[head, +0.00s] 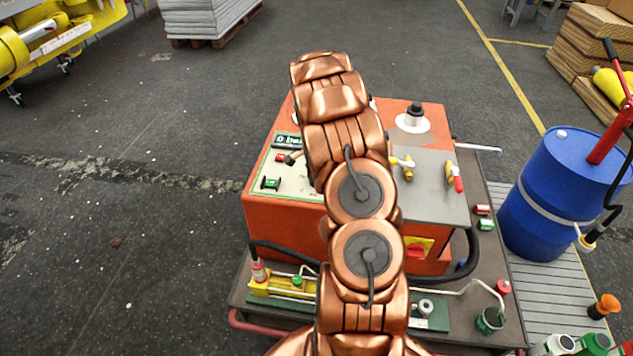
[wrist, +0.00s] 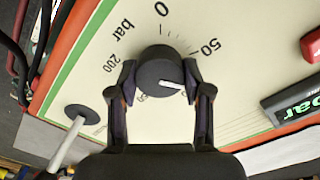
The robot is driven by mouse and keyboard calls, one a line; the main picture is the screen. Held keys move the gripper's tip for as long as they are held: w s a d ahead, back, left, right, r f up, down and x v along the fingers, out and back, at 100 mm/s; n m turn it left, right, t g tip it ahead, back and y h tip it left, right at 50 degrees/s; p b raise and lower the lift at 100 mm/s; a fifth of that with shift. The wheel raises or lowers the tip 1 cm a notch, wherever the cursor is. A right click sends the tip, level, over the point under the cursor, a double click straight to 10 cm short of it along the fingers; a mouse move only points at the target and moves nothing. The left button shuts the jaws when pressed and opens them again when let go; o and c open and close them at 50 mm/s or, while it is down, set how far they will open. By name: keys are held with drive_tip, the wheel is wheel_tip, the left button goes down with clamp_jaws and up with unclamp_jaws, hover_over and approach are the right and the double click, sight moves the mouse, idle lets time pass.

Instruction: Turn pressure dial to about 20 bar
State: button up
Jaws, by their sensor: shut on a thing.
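The pressure dial (wrist: 158,72) is a round black knob with a white pointer mark on a cream panel with a printed bar scale. The 0 mark is at the top of the wrist view, 50 at upper right and 200 at left. The white pointer points to the lower right, past the 50 mark. My gripper (wrist: 160,70) is shut on the dial, one finger on each side. In the head view my arm hides the dial and gripper. The digital display (head: 287,140) appears to read 0 bar; its edge shows in the wrist view (wrist: 297,108).
The orange machine (head: 262,222) carries a green button (head: 270,183), yellow valves (head: 404,165) and a red switch (head: 417,251). A blue drum (head: 560,185) is at right.

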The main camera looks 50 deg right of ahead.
drive_tip(key=n+b, duration=0.4)
drive_tip(key=shift+f+n, duration=0.15)
drive_tip(key=shift+n, duration=0.25)
drive_tip(key=n+b, duration=0.2)
drive_tip(key=n, duration=0.1)
drive_tip(key=shift+n, duration=0.3)
drive_tip(key=n+b, duration=0.2)
drive_tip(key=n, duration=0.1)
drive_tip(key=shift+w+n, duration=0.1)
drive_tip(key=shift+n, duration=0.2)
drive_tip(key=shift+r+n+b, duration=0.25)
drive_tip(key=shift+n+b, duration=0.45)
drive_tip(key=shift+n, duration=1)
drive_tip(key=o, duration=1.2)
drive_tip(key=shift+c, duration=0.2)
